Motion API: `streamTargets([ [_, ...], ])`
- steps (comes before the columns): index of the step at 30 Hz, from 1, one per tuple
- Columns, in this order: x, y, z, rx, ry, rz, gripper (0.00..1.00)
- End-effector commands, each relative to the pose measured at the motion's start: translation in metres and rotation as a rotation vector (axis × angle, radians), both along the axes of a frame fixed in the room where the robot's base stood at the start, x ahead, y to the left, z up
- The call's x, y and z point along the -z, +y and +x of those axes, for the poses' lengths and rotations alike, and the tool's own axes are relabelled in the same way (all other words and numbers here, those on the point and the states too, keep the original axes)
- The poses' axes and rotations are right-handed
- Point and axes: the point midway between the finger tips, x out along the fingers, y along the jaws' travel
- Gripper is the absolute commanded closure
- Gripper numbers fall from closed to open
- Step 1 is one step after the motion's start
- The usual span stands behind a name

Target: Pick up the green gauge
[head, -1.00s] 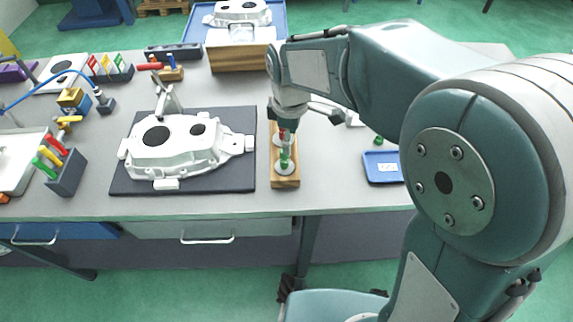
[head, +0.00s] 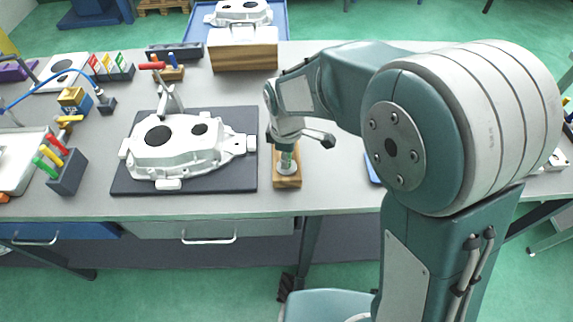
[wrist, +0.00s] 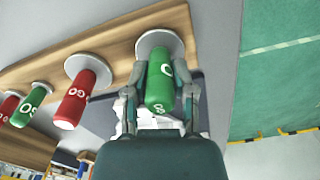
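The green gauge (wrist: 160,88) stands in the front end of a wooden block (wrist: 120,42), with its round light flange against the wood. My gripper (wrist: 161,75) has one finger on each side of it. In the wrist view both fingers lie against its sides with no visible gap, so the gripper looks shut on it. In the head view my gripper (head: 287,148) comes down over the block (head: 287,182), and the green gauge (head: 287,161) shows only partly below it.
A red gauge (wrist: 75,98), another green gauge (wrist: 32,104) and a further red one (wrist: 8,106) stand along the same block. A white casting (head: 180,148) on a dark mat (head: 235,185) is left of the block. A blue tray (head: 373,168) is right, mostly hidden by my arm.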

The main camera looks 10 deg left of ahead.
Motion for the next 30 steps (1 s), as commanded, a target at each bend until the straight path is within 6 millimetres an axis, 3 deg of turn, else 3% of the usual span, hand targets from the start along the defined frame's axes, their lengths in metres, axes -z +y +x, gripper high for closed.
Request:
streamTargets([
  [16, -0.008, -0.001, 0.001, 0.0, -0.002, 0.002, 1.0],
  [22, -0.035, 0.0, 0.001, 0.0, -0.004, 0.003, 1.0],
  [30, -0.079, 0.034, 0.025, -0.001, -0.003, 0.002, 1.0],
])
